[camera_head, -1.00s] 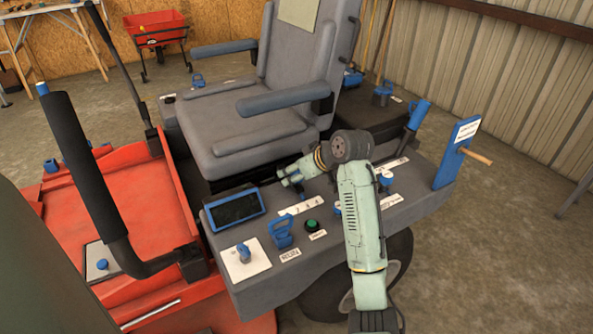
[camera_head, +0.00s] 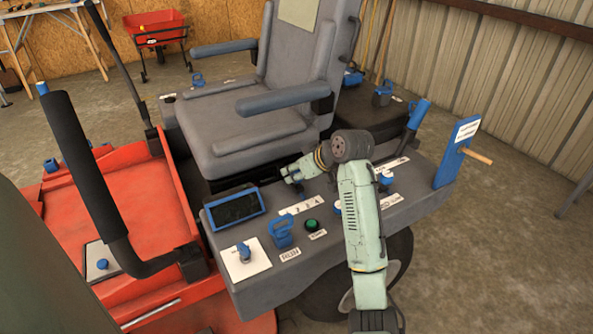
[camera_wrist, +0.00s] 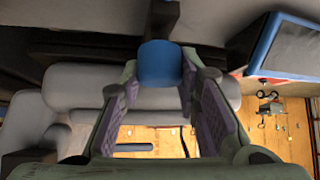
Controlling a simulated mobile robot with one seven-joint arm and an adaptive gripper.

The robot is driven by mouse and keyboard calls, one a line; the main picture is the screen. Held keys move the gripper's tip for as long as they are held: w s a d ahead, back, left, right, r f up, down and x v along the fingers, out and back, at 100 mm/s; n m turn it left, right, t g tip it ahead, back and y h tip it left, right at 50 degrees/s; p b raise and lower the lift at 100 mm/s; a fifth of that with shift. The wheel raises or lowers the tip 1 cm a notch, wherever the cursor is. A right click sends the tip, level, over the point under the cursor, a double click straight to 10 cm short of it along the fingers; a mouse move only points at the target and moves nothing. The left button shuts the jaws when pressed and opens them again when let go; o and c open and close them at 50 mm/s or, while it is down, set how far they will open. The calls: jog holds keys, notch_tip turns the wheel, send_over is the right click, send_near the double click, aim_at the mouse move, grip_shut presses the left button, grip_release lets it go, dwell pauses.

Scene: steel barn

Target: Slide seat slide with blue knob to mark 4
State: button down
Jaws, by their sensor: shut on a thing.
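The blue knob (camera_wrist: 160,65) of the seat slide sits between my gripper's fingers in the wrist view, on a dark stem. My gripper (camera_head: 287,173) is shut on it, low at the front right edge of the grey seat (camera_head: 240,125). The knob itself is hard to make out in the head view. A white number strip (camera_head: 300,206) lies on the grey console just below my gripper. Its digits are small, and I cannot tell which mark the slide stands at.
A blue-framed screen (camera_head: 235,208) stands on the console left of the strip. A green button (camera_head: 312,225), a blue latch (camera_head: 282,235) and a blue knob on a white plate (camera_head: 244,253) are nearby. A blue-handled lever (camera_head: 418,115) rises at the right.

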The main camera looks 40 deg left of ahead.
jog(key=shift+w+d+r+p, duration=0.1)
jog(key=shift+w+d+p, duration=0.2)
jog(key=shift+w, duration=0.55)
jog(key=shift+w+d+p, duration=0.1)
jog(key=shift+w+d, duration=0.3)
jog(key=shift+w, duration=0.4)
jog(key=c, duration=1.2)
grip_release()
jog(key=shift+w, duration=0.1)
jog(key=v, duration=1.2)
